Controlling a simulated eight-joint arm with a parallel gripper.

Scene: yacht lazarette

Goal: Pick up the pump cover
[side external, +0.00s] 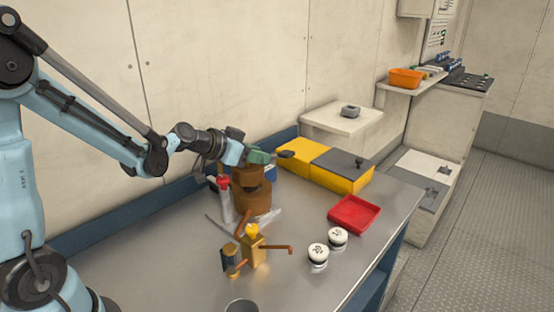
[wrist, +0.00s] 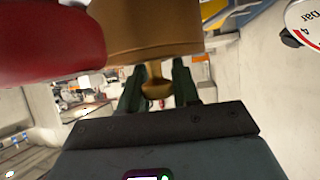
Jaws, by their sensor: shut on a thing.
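My gripper (side external: 262,156) is shut on a small brown rounded piece, which I take to be the pump cover (side external: 286,154). In the wrist view the piece (wrist: 156,88) sits between the two dark green fingers (wrist: 157,86); most of its shape is hidden. The large brown pump body (side external: 251,192) stands on the bench just below my gripper. A big brown surface, which looks like the body (wrist: 150,30), fills the top of the wrist view. I cannot tell whether the held piece touches it.
A red-capped bottle (side external: 224,184) stands close left of the pump. A brass fitting with pipes (side external: 254,248), two white-lidded jars (side external: 318,254) and a red tray (side external: 354,214) are in front and to the right. Yellow boxes (side external: 309,162) stand behind.

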